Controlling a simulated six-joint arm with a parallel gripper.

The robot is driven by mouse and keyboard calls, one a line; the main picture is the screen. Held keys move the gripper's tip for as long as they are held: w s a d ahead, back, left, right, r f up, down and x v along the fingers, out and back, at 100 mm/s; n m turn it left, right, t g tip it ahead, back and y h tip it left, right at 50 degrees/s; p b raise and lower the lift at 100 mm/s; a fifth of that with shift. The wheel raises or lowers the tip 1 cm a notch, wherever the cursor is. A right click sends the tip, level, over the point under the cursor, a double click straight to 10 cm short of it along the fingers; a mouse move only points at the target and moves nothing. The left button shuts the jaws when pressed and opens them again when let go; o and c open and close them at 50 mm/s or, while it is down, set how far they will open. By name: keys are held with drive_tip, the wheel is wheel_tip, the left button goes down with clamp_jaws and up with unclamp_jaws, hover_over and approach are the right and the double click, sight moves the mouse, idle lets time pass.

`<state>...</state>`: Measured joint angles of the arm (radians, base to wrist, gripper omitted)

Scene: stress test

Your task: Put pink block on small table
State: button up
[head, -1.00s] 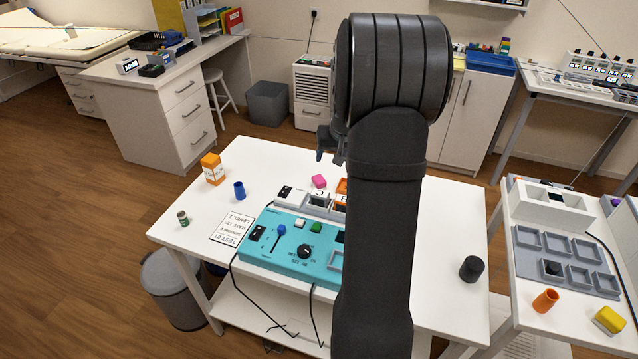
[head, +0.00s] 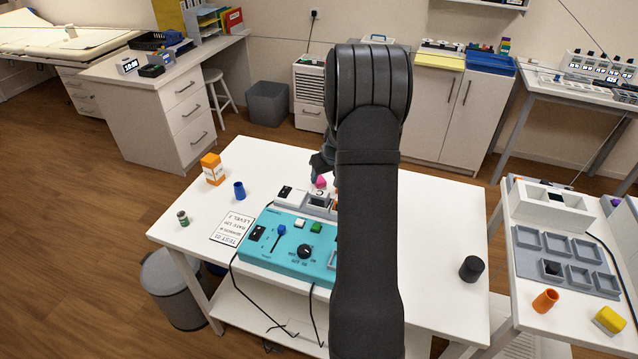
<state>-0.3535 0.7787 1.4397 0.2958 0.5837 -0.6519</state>
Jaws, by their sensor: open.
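The pink block (head: 320,182) lies on the central white table (head: 433,215), just behind the teal control panel and its row of small boxes. My gripper (head: 319,169) is low over the block, with its visible finger just above and behind it. The gripper is open, and I cannot tell whether it touches the block. My own arm hides most of the gripper and part of the table. A smaller white table (head: 508,290) stands at the right edge; I cannot tell which table the task calls small.
The teal panel (head: 265,243) has switches and cables. The right table holds a grey tray (head: 527,271), an orange cup (head: 545,300) and a yellow block (head: 609,320).

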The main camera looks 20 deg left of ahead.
sight(320, 180)
drive_tip(key=shift+a+x, duration=0.2)
drive_tip(key=shift+x, duration=1.25)
drive_tip(key=shift+a+x, duration=0.2)
drive_tip(key=shift+x, duration=1.3)
drive_tip(key=shift+w+r, duration=0.1)
drive_tip(key=shift+r, duration=0.05)
drive_tip(key=c, duration=1.1)
drive_tip(key=shift+r, duration=0.15)
